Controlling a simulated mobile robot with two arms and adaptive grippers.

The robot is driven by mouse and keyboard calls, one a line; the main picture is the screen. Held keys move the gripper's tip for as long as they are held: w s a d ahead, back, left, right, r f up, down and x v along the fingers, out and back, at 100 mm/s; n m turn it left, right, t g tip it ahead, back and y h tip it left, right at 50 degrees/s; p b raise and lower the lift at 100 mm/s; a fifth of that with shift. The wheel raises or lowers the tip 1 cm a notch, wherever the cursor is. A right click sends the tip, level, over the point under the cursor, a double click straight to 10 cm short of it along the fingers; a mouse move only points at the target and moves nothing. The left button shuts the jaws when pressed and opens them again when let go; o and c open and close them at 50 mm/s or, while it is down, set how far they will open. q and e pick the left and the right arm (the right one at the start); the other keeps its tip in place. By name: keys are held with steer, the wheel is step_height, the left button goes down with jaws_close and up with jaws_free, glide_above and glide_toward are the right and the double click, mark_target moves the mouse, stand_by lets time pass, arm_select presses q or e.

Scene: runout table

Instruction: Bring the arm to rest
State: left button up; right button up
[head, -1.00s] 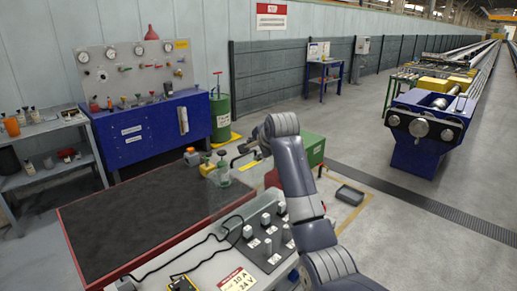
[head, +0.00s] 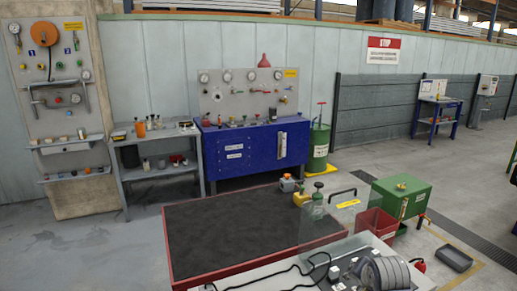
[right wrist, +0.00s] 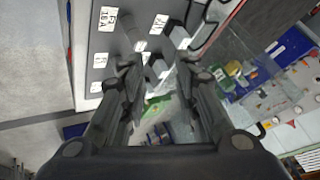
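Beyond the fingers lies a grey panel with knobs and labels (right wrist: 125,45). My left gripper is in neither view.
A black-topped table with a red edge (head: 230,230) is at the front. A clear guard (head: 340,215), a green box (head: 402,197) and a red bin (head: 376,226) stand right of it. A blue cabinet (head: 250,150) is behind. Grey floor lies open at left.

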steer(key=s+a+f+n+g, duration=0.1)
steer(key=s+a+f+n, duration=0.15)
steer(key=s+f, duration=0.45)
steer(key=s+a+f+n+g, duration=0.1)
steer(key=s+f+n, duration=0.2)
steer(key=s, duration=0.7)
steer(key=s+a+f+n+g+y, duration=0.1)
steer(key=s+a+n, duration=0.15)
steer(key=s, duration=0.75)
steer(key=s+a+n+g, duration=0.1)
steer(key=s+n+g, duration=0.15)
steer(key=s, duration=0.75)
step_height(320, 180, down, 31)
steer(key=s+b, duration=0.2)
steer(key=b, duration=0.2)
steer(key=s+d+f+g+b, duration=0.1)
steer(key=s+d+f+b, duration=0.1)
steer(key=s+f, duration=1.4)
steer(key=shift+s+d+f+n+b, duration=0.2)
steer(key=shift+d+f+n+b, duration=0.2)
steer(key=shift+f, duration=0.55)
steer(key=shift+g, duration=0.25)
